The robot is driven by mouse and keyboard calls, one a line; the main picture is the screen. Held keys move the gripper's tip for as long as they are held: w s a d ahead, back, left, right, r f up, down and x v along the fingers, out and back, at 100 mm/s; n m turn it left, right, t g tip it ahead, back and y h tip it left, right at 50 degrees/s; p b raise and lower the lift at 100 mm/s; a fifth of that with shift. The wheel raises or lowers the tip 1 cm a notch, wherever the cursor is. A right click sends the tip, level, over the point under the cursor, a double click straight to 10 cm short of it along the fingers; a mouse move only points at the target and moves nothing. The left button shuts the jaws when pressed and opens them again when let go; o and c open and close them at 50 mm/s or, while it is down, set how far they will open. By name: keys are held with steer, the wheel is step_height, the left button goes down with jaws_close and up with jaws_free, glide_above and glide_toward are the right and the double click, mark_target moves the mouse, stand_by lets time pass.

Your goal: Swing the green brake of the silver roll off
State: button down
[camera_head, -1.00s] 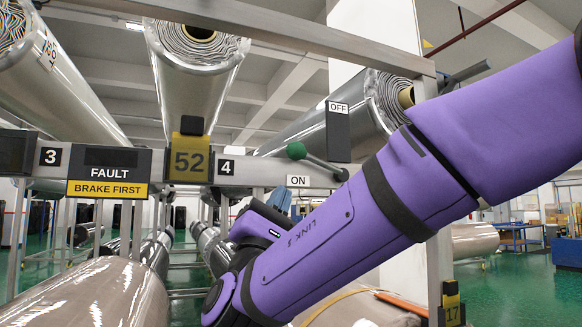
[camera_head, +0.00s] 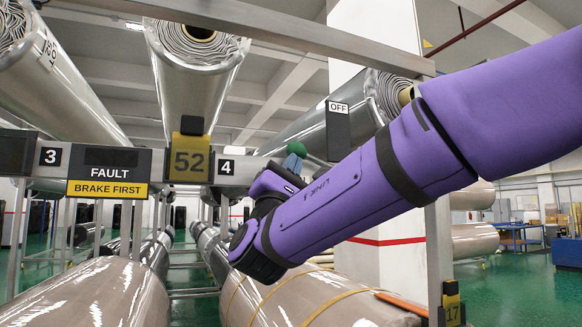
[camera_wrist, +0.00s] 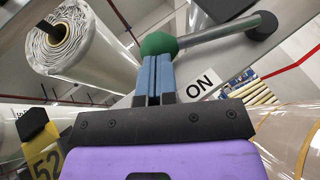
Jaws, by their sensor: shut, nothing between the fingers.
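The green brake knob (camera_head: 296,148) sits on a grey lever left of the OFF sign (camera_head: 338,110). In the wrist view the green knob (camera_wrist: 158,44) is at upper middle, its lever (camera_wrist: 215,31) running right to a dark pivot (camera_wrist: 262,25). The ON label (camera_wrist: 200,84) lies below the lever. My gripper (camera_wrist: 157,60) is shut and empty; its blue fingertips are at the knob's underside, touching or very close. In the head view the blue fingers (camera_head: 293,162) are just under the knob. A silver-wrapped roll (camera_head: 330,118) lies behind the lever; another silver roll (camera_head: 197,75) hangs to its left.
A FAULT / BRAKE FIRST sign (camera_head: 108,173) and a yellow 52 tag (camera_head: 189,158) are on the rail to the left. A tan wrapped roll (camera_head: 310,296) lies below my arm. A steel post (camera_head: 438,255) stands to the right.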

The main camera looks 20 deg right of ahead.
steer(key=shift+r+m+g, duration=0.15)
steer(key=shift+m+g, duration=0.15)
steer(key=d+r+m+g+y, duration=0.1)
steer(key=d+r+m+g, duration=0.1)
steer(key=r+m+g, duration=0.1)
steer(key=d+r+m+g+y, duration=0.2)
steer(key=d+r+m+g, duration=0.1)
steer(key=r+m+g, duration=0.1)
steer(key=d+r+m+g+y, duration=0.1)
steer(key=d+r+m+g, duration=0.2)
steer(key=r+m+g, duration=0.1)
steer(key=shift+d+r+g+y, duration=0.15)
steer(key=shift+g+y, duration=0.15)
steer(key=shift+d+r, duration=0.2)
steer(key=shift+d, duration=0.45)
